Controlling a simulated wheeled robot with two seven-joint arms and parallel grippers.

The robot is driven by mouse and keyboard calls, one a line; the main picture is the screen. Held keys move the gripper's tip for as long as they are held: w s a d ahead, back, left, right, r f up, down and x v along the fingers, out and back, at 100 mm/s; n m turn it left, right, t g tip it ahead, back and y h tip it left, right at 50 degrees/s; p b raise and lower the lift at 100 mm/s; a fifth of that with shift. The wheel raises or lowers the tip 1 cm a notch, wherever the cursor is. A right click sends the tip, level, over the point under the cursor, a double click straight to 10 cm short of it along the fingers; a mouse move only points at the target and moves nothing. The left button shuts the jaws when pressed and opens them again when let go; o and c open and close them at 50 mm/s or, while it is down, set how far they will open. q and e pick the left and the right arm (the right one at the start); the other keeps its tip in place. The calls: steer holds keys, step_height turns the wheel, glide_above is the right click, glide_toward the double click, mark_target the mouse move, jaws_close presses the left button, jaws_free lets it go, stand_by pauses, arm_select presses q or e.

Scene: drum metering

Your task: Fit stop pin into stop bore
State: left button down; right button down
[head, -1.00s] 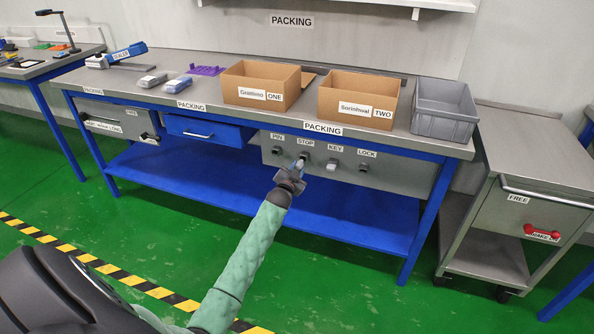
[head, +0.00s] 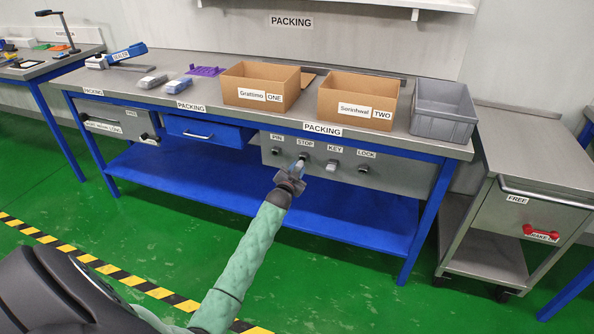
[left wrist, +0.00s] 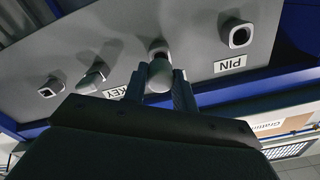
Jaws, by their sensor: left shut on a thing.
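My left gripper (head: 298,169) is at the grey panel (head: 405,177) under the packing bench, just below the STOP label (head: 305,146). It is shut on the stop pin, whose pale rounded end (left wrist: 159,77) shows between the two fingers in the left wrist view. The stop bore (left wrist: 158,48) shows as a dark-rimmed collar right behind the pin. The pin is in line with the bore; its tip is hidden, so I cannot tell how deep it sits. My right gripper is out of view.
On the same panel are the PIN socket (head: 276,151), the KEY fitting (head: 332,167) and the LOCK socket (head: 363,169). A blue drawer (head: 210,131) is left of the panel. A blue shelf (head: 230,180) runs below. A steel trolley (head: 535,165) stands at right.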

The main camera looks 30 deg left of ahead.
mark_target(300, 165)
arm_select(q)
steer(key=shift+p, duration=0.45)
stand_by(0.7)
steer(key=shift+b+x, duration=0.45)
steer(key=shift+x, duration=1.15)
stand_by(0.3)
steer(key=c, duration=1)
jaws_free()
steer(key=shift+c, duration=0.2)
